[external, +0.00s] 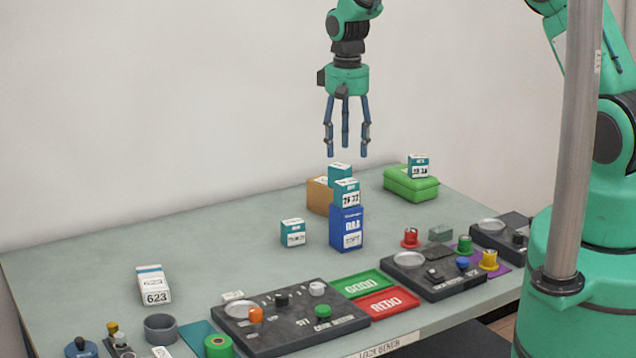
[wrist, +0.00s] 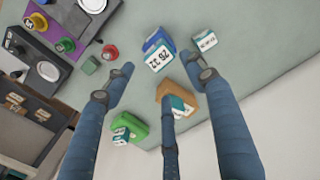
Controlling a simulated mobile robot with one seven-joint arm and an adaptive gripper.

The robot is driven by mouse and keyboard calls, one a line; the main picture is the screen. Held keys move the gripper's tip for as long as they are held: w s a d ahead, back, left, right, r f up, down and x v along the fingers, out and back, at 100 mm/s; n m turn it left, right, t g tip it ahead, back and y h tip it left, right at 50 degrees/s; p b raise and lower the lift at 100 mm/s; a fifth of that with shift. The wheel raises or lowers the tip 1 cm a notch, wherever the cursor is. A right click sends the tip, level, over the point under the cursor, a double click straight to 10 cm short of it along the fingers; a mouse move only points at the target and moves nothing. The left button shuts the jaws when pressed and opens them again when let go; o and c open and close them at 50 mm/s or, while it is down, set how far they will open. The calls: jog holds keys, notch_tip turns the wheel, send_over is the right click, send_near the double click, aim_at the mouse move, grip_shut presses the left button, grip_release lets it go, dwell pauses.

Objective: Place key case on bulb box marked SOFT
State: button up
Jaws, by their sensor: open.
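My gripper (external: 347,153) is open and empty, fingers pointing down, above the back of the table; its fingers also show in the wrist view (wrist: 165,85). Small teal-and-white boxes look like the bulb boxes: one on a brown box (external: 318,196), one (external: 347,193) on a blue box (external: 347,231), one (external: 418,166) on a green case (external: 411,186), and one (external: 293,233) alone on the table. I cannot read SOFT on any. I cannot tell for sure which thing is the key case. In the wrist view, the brown box (wrist: 190,97) lies between the fingers.
A white carton marked 623 (external: 154,285) stands at the left. Dark control panels (external: 290,318), a green tray (external: 360,284), a red tray (external: 388,303) and several coloured knobs fill the front.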

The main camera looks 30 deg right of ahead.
jog(key=s+d+r+t, duration=0.1)
jog(key=s+r, duration=0.5)
jog(key=r, duration=0.4)
jog(key=s+d+r+t, duration=0.1)
jog(key=s+r, duration=0.5)
jog(key=r, duration=0.4)
jog(key=s+d+r+t, duration=0.1)
jog(key=s+r, duration=0.4)
jog(key=r, duration=0.5)
jog(key=s+r+t, duration=0.1)
jog(key=s+r, duration=0.3)
jog(key=s, duration=1)
jog(key=s+d+r+t, duration=0.1)
jog(key=s+r, duration=0.3)
jog(key=s, duration=1.1)
jog(key=shift+r+t, duration=0.2)
jog(key=shift+t, duration=0.1)
jog(key=shift+s+d+f, duration=0.1)
notch_tip(320, 180, down, 14)
jog(key=b, duration=1.4)
